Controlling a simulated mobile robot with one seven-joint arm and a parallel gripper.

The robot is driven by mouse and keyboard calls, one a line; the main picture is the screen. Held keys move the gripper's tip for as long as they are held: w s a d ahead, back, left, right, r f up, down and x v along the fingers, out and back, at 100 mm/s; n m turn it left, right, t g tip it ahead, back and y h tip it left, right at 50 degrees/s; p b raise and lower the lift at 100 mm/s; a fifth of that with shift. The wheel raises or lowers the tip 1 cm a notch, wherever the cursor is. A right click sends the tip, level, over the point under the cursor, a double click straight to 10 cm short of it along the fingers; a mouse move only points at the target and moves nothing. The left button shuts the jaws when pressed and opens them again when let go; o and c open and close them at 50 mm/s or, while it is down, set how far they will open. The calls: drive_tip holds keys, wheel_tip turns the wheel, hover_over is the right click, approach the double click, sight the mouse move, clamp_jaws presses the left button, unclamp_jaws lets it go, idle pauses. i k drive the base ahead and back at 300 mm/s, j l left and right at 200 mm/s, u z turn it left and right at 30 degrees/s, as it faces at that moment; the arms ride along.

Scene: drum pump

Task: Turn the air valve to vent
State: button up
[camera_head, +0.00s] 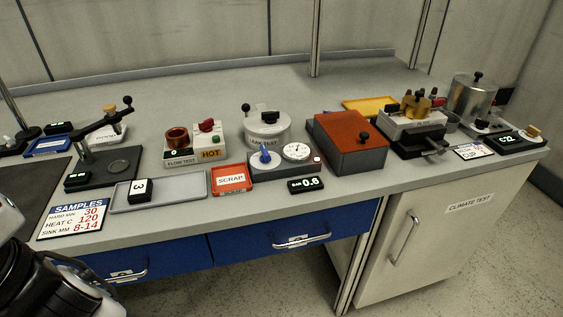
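A blue valve handle (264,154) sits on the left part of a grey block (284,170) near the middle of the bench. It looks roughly upright in the picture, tilted slightly left; the markings around it are too small to read. A white round gauge (297,151) is on the same block, right of the handle. A small black display (307,184) in front reads 0.6. A metal pot with a black knob (267,129), its label partly hidden, stands behind the block. My gripper is not in view; only part of my arm shows at the lower left, far from the handle.
A red scrap tray (232,179) stands left of the block, and a red-topped box (350,142) close on its right. A hot flow-test unit (204,146) is behind left. A grey tray (171,193) holds a block marked 3. The bench's front edge lies just before these.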

sight(265, 157)
drive_tip(key=l+u, duration=0.35)
drive_tip(key=k+l+u, duration=0.1)
drive_tip(key=l+u, duration=0.25)
drive_tip(key=k+l+u, duration=0.1)
drive_tip(key=l+u, duration=0.25)
drive_tip(key=i, duration=0.5)
